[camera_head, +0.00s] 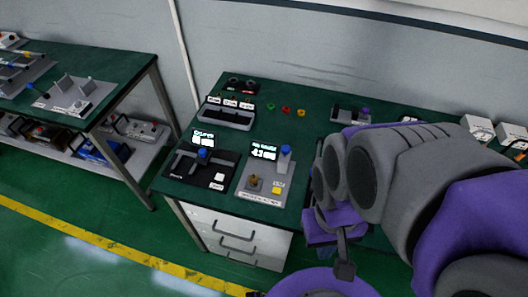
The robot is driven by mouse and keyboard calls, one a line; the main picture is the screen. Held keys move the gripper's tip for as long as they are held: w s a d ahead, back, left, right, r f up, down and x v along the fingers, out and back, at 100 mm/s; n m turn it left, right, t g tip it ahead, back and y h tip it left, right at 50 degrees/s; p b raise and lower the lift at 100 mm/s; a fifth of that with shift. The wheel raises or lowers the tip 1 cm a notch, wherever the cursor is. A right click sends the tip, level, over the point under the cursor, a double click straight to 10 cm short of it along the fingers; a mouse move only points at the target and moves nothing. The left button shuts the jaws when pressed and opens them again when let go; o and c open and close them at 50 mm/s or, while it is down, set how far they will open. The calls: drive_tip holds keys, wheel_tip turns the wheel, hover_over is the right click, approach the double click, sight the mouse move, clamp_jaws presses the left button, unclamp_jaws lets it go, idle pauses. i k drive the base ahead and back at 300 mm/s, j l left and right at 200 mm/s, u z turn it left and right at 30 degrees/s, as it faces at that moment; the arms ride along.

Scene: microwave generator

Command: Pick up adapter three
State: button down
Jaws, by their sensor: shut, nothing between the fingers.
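Three small rings lie on the green workbench (315,80): a green ring (271,106), a red ring (287,110) and a yellow ring (302,113). A grey rack (228,115) with several white labels stands left of them. The labels are too small to read, so I cannot tell which thing is adapter three. My gripper (345,266) is shut and empty at the front right of the bench, pointing down, well apart from the rings and the rack. My arm hides much of the bench's right side.
Two panels with lit displays stand at the bench front: a dark one (183,172) with a blue knob, and a grey one (252,186) with a blue-topped post. A grey holder (347,115) and white boxes (478,128) stand behind. Another bench (110,72) is at left.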

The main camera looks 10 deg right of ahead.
sight(253, 183)
drive_tip(key=j+z, duration=0.3)
drive_tip(key=k+j+z, duration=0.2)
drive_tip(key=j+z, duration=0.15)
drive_tip(key=j, duration=0.15)
drive_tip(key=k+j+z, duration=0.15)
drive_tip(key=j+z, duration=0.15)
drive_tip(key=k+j+z, duration=0.2)
drive_tip(key=j+z, duration=0.15)
drive_tip(key=j, duration=0.1)
